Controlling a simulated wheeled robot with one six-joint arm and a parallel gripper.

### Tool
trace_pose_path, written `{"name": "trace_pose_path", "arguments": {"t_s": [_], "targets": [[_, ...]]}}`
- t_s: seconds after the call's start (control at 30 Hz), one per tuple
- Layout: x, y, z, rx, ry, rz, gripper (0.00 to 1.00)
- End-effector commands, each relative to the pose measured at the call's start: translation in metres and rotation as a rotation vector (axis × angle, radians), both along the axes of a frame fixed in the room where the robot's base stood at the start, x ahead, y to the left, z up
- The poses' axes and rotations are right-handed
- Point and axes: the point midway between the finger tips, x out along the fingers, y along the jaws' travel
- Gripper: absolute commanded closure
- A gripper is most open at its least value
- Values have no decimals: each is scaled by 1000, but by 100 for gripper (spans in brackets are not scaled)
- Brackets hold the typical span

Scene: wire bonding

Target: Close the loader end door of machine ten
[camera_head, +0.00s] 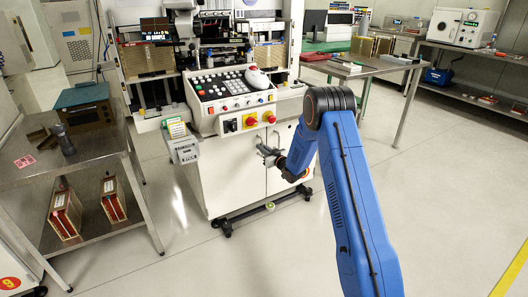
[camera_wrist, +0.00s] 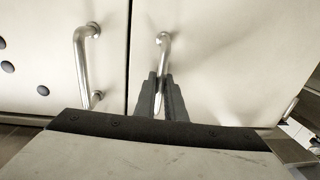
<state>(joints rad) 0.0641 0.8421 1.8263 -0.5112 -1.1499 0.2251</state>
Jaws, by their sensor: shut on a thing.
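A white machine stands in the middle of the head view, with a sloped control console (camera_head: 232,92) above a white cabinet. Two cabinet doors meet at a dark vertical seam in the wrist view. The left door (camera_wrist: 45,50) and the right door (camera_wrist: 225,60) each carry a curved metal bar handle. My gripper (camera_head: 268,155) is at the cabinet front. In the wrist view my gripper (camera_wrist: 160,96) is shut on the right door's handle (camera_wrist: 164,48); the left door's handle (camera_wrist: 84,55) is free. I cannot tell whether either door is slightly ajar.
A metal table (camera_head: 90,152) with a dark box (camera_head: 84,108) stands at the left. A grey box with labels (camera_head: 184,150) hangs at the machine's left corner. A bench (camera_head: 385,68) stands behind at the right. The floor (camera_head: 440,190) at the right is clear.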

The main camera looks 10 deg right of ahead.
Motion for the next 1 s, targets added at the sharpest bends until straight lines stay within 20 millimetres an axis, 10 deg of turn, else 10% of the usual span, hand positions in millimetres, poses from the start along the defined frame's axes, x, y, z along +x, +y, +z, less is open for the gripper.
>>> {"name": "trace_pose_path", "arguments": {"t_s": [0.43,0.53,1.0], "targets": [[6,-1,1,0,-3,-4,100],[6,-1,2,0,-3,-4,71],[-6,-5,1,0,-1,-4,71]]}}
